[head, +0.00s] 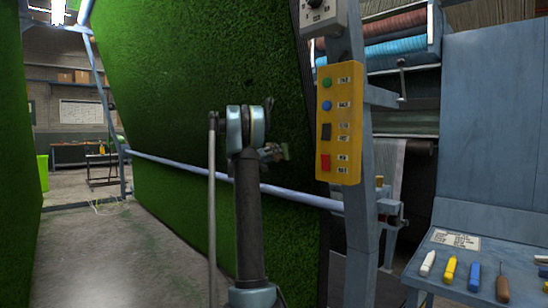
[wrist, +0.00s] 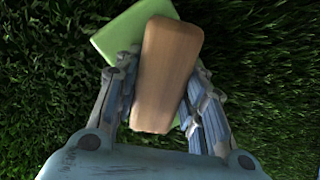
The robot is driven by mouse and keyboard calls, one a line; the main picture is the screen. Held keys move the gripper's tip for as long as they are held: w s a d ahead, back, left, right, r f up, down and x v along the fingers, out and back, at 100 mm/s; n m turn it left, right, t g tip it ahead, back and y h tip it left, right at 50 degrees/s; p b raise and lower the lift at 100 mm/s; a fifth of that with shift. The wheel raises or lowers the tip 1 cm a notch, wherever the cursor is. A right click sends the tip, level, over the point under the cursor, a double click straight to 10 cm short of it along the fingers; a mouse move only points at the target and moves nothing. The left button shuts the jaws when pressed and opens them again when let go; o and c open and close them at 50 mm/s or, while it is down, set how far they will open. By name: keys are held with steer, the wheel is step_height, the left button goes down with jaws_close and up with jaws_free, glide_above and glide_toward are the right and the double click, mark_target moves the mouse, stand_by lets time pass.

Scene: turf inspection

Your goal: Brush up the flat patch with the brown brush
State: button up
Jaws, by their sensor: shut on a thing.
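My gripper (wrist: 162,72) is shut on a brown wooden piece (wrist: 168,65), which looks like the back or handle of the brown brush. A flat light-green piece (wrist: 115,35) shows behind it; I cannot tell whether it is part of the same tool. Any bristles are hidden. In the head view my gripper (head: 268,153) is in front of the upright green turf (head: 185,85), with a small green bit at its tip. Dark grass fills the wrist view around it. Contact with the turf cannot be told. I cannot make out the flat patch's edges.
A pale blue rail (head: 180,165) crosses the turf. A yellow button box (head: 339,122) hangs on a grey-blue post right of my arm. A blue bench (head: 470,265) at the right holds several coloured-handled tools.

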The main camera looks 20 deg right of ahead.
steer(key=shift+w+a, duration=0.3)
steer(key=shift+w, duration=0.2)
steer(key=shift+w, duration=0.1)
steer(key=shift+w+a, duration=0.2)
steer(key=shift+w, duration=0.7)
steer(key=shift+w+a, duration=0.2)
steer(key=shift+w, duration=0.25)
steer(key=shift+w+a, duration=0.2)
steer(key=shift+w, duration=0.25)
steer(key=shift+w+a, duration=0.25)
steer(key=shift+w, duration=0.75)
steer(key=shift+w+a, duration=0.4)
steer(key=shift+w, duration=0.45)
steer(key=shift+s+d, duration=0.1)
steer(key=shift+s, duration=0.05)
